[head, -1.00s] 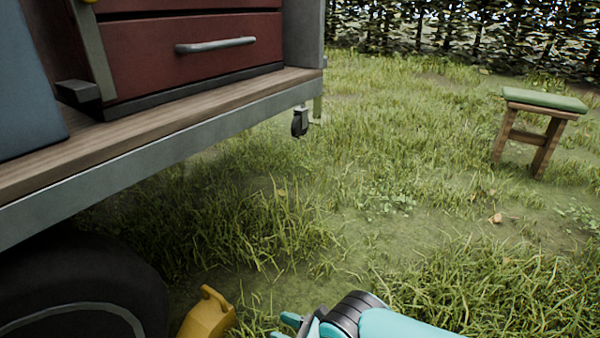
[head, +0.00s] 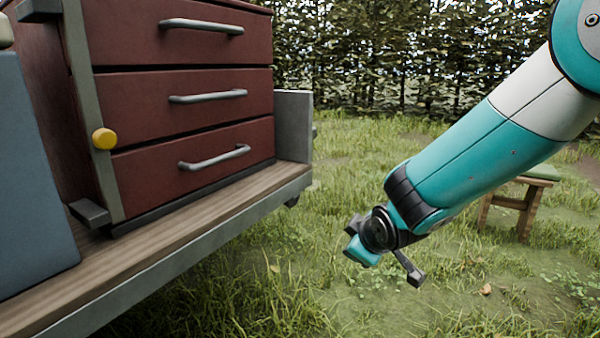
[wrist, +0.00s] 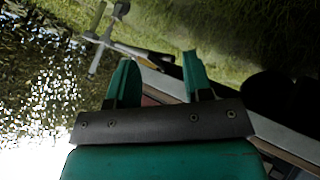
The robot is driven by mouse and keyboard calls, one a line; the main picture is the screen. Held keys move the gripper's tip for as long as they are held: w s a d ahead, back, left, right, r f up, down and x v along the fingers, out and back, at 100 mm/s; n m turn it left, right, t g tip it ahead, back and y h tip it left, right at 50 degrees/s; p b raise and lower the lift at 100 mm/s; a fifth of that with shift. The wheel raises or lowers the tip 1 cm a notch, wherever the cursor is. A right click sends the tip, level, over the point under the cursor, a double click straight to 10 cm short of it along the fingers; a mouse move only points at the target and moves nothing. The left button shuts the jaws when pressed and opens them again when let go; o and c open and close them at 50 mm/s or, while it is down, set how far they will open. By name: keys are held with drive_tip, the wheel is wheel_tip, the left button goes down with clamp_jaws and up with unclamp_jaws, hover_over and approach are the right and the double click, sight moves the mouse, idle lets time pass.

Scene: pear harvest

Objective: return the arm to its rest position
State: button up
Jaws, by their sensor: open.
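My gripper (head: 355,240) hangs at the end of my teal and white arm in the middle of the head view, above the grass and right of the wagon. Its fingers point down and to the left. In the wrist view its two teal fingers (wrist: 160,78) stand apart with nothing between them. The arm reaches in from the upper right and is clear of the wagon in the head view.
A wagon with a wooden deck (head: 180,230) carries a red drawer cabinet (head: 190,105), its drawers shut. A stool (head: 520,205) stands partly behind my arm. A hedge (head: 380,60) closes the back. Open grass (head: 300,265) lies below the gripper.

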drive_tip(key=s+d+r+m+g+y+p, duration=0.1)
drive_tip(key=s+r+g+p, duration=0.3)
drive_tip(key=s, duration=0.6)
drive_tip(key=s+d+r+m+g+y+b, duration=0.1)
drive_tip(key=s+r+m+g, duration=0.1)
drive_tip(key=s+r, duration=0.6)
drive_tip(key=s+d+r+m+g+p, duration=0.1)
drive_tip(key=s+r+g+p, duration=0.15)
drive_tip(key=s, duration=0.95)
wheel_tip(320, 180, up, 38)
drive_tip(key=p, duration=3.7)
drive_tip(key=shift+s, duration=0.4)
drive_tip(key=shift+g, duration=0.25)
